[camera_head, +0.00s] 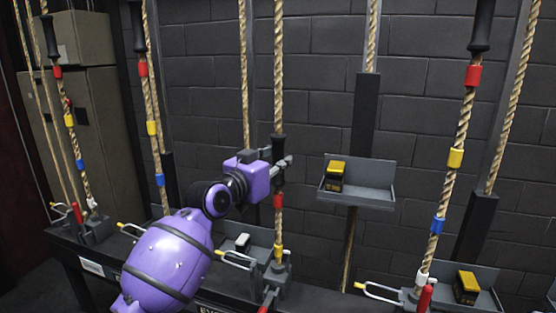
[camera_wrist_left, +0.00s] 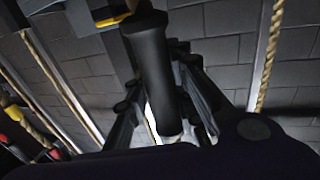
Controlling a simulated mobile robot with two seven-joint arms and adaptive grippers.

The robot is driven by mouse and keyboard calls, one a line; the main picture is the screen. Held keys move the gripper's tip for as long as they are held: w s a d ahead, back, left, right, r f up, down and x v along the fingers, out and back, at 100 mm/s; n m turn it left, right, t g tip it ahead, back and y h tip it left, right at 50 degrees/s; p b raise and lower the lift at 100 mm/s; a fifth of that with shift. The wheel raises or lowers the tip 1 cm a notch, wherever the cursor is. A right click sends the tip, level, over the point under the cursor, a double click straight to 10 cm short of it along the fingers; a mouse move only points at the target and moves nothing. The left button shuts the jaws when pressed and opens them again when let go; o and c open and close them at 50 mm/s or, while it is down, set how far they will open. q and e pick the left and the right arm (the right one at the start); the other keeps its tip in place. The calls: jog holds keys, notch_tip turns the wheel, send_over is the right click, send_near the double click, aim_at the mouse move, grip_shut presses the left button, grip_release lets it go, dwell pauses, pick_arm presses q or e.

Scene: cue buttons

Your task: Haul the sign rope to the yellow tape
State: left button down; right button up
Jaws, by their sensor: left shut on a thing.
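A tan rope (camera_head: 278,92) in the middle of the head view runs down through a black handle (camera_head: 279,147). Below the handle it has a red tape (camera_head: 278,201) and, lower, a yellow tape (camera_head: 278,251). My purple left gripper (camera_head: 281,170) is shut on this handle, just above the red tape. In the left wrist view the black handle (camera_wrist_left: 152,75) stands between the two fingers. A label under the rail is mostly hidden by my arm, so I cannot read the rope's name. My right gripper is not in view.
Other taped ropes hang at left (camera_head: 151,110) and right (camera_head: 463,120). A grey tray (camera_head: 375,193) with a yellow-and-black box (camera_head: 335,176) hangs right of the handle. A grey cabinet (camera_head: 95,120) stands at left.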

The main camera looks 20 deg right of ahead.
pick_arm(q)
jog(key=shift+r, duration=0.1)
jog(key=c, duration=1.5)
grip_release()
jog(key=v, duration=1.2)
